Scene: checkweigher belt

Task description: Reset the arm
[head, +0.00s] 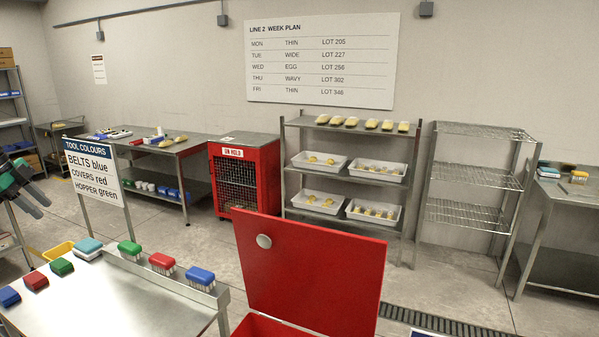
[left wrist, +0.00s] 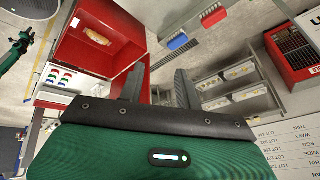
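My left gripper (head: 36,200) is at the left edge of the head view, raised beside the tool colours sign and touching nothing. Its two dark fingers are apart with nothing between them. They also show apart and empty in the left wrist view (left wrist: 160,88). A green and black arm part, which looks like mine, shows small at the left of the left wrist view; its fingers are too small to read. My right gripper does not show in the head view.
A red bin with its lid (head: 310,260) raised stands in front; a yellowish packet (left wrist: 97,37) lies inside. A steel table (head: 120,300) holds several coloured brushes. The sign (head: 97,170) stands near my left gripper. A rack (head: 350,135) with white trays and a red cage (head: 243,175) stand behind.

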